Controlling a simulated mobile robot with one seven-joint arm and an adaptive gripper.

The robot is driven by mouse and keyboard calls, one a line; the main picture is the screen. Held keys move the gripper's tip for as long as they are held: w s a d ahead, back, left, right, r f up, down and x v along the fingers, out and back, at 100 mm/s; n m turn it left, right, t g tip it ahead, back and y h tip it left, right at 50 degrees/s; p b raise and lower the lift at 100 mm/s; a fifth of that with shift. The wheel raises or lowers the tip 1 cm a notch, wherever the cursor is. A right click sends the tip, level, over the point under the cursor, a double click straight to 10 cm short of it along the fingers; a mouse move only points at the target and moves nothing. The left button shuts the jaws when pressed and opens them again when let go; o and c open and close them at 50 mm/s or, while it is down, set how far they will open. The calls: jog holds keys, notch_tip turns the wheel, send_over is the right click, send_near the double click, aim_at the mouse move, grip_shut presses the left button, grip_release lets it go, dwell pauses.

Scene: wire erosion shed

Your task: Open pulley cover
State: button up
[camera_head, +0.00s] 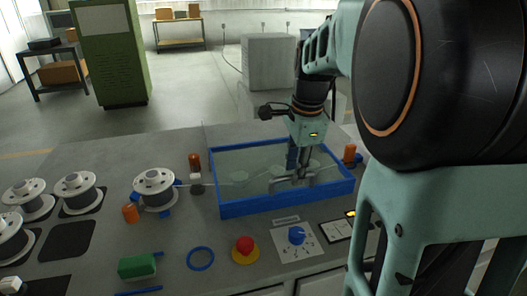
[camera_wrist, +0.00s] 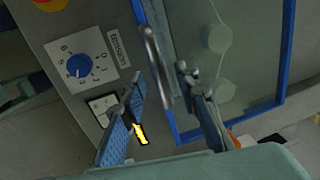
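The pulley cover (camera_head: 240,208) is a clear pane in a blue frame, lying flat and closed over the bench top. Pale round pulleys show faintly through the pane. In the wrist view the blue frame (camera_wrist: 283,62) runs around the pane. A grey bar handle (camera_wrist: 155,62) stands along the near side of the cover. My gripper (camera_head: 296,174) is above the near part of the cover, close to the handle. In the wrist view my gripper (camera_wrist: 160,82) is open, its blue-padded fingers on either side of the handle's line. I cannot tell whether either finger touches it.
In front of the cover are a blue dial (camera_head: 297,235), a red stop button (camera_head: 245,245), a blue ring (camera_head: 200,259) and a green block (camera_head: 136,266). Wire spools (camera_head: 154,187) stand at left. Orange cylinders (camera_head: 349,153) flank the cover. A grey box (camera_head: 268,62) stands behind.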

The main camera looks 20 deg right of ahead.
jog(key=shift+f, duration=0.4)
jog(key=shift+c, duration=0.6)
grip_shut()
